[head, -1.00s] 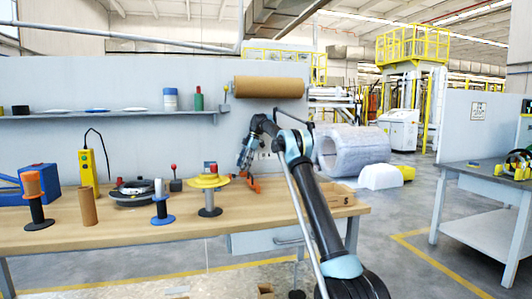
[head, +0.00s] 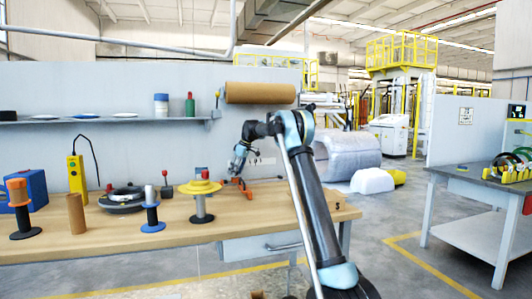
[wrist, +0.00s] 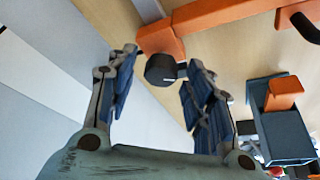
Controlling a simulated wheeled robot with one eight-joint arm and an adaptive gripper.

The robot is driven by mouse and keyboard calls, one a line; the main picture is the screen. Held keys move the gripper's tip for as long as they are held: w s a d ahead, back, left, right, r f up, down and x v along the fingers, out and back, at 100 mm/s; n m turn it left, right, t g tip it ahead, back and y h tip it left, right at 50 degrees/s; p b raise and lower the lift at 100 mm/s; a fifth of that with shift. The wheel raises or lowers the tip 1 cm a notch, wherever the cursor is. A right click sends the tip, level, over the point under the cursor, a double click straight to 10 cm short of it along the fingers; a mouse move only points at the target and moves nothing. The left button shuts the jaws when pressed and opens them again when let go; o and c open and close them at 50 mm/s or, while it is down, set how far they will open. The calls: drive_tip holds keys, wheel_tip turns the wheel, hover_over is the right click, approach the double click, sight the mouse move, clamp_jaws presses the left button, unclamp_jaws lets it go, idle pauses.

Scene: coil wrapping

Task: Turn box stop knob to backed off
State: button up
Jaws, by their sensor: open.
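The box stop is an orange bracket (wrist: 205,24) with a black round knob (wrist: 161,69) on its near side, seen in the wrist view. My gripper (wrist: 158,84) is open, with one blue-padded finger on each side of the knob. Whether either finger touches the knob is not clear. In the head view, the orange bracket (head: 246,193) is small at the right part of the wooden bench, with my gripper (head: 236,176) just above and left of it. The knob cannot be made out there.
A blue-grey block with an orange top (wrist: 282,120) is right of my gripper. Several spools and a yellow pendant (head: 76,175) are farther left. A brown roll (head: 260,93) hangs above.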

drive_tip(key=m+t, duration=0.1)
drive_tip(key=m, duration=0.2)
drive_tip(key=m+t+h, duration=0.1)
drive_tip(key=m, duration=0.2)
drive_tip(key=shift+s+a+m+h, duration=0.15)
drive_tip(key=shift+a+m+h, duration=0.05)
drive_tip(key=shift+m+h, duration=0.1)
drive_tip(key=shift+s+d+r, duration=0.1)
drive_tip(key=shift+r, duration=0.2)
drive_tip(key=v, duration=1.7)
drive_tip(key=s+d+m, duration=0.1)
drive_tip(key=s+d, duration=0.5)
drive_tip(key=s, duration=0.2)
drive_tip(key=s+d+f+m+h, duration=0.1)
drive_tip(key=s+d, duration=0.5)
drive_tip(key=s, duration=0.3)
drive_tip(key=shift+d+f, duration=0.2)
drive_tip(key=shift+f, duration=0.1)
drive_tip(key=shift+s, duration=0.15)
